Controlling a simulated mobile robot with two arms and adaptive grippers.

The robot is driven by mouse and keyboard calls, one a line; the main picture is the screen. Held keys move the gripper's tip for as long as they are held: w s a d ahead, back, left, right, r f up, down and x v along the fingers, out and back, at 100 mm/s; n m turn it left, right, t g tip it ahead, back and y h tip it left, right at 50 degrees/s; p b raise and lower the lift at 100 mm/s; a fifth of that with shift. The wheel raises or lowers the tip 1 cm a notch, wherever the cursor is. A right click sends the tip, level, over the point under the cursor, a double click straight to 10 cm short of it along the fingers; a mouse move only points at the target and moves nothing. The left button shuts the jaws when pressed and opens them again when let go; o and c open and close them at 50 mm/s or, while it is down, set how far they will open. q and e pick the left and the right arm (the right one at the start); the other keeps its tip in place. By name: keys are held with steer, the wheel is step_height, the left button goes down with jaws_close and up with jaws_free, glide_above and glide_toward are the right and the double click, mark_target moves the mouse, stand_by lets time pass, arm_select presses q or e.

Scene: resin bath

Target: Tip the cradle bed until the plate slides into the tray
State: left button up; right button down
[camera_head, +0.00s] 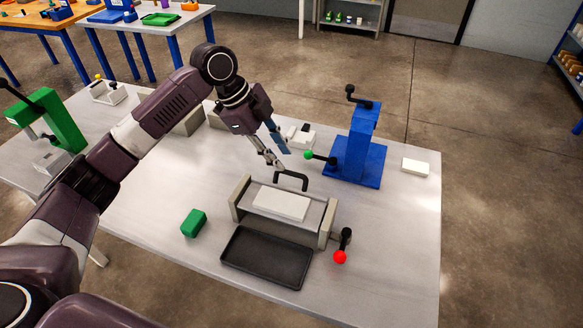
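The cradle (238,200) stands on the table with two beige end walls and a grey bed (316,212) between them. The white plate (281,205) lies on the bed, which looks about level. A black handle (291,175) rises from the bed's back edge. The black tray (266,257) lies flat and empty in front of the cradle. My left gripper (277,160) points down just behind and left of the handle; its fingertips are close to it, and contact is unclear. Its finger gap is too small to judge. My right gripper is not in view.
A red-knobbed lever (341,253) sits at the cradle's right end. A green block (194,223) lies left of the tray. A blue press (357,150) with a green knob stands behind right, a white block (415,167) beyond it. A green press (50,120) stands far left.

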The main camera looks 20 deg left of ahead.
mark_target(288, 173)
arm_select(q)
steer(key=p+x, duration=0.1)
steer(key=x, duration=0.4)
steer(key=shift+d+f, duration=0.15)
steer(key=shift+f, duration=0.1)
jaws_close()
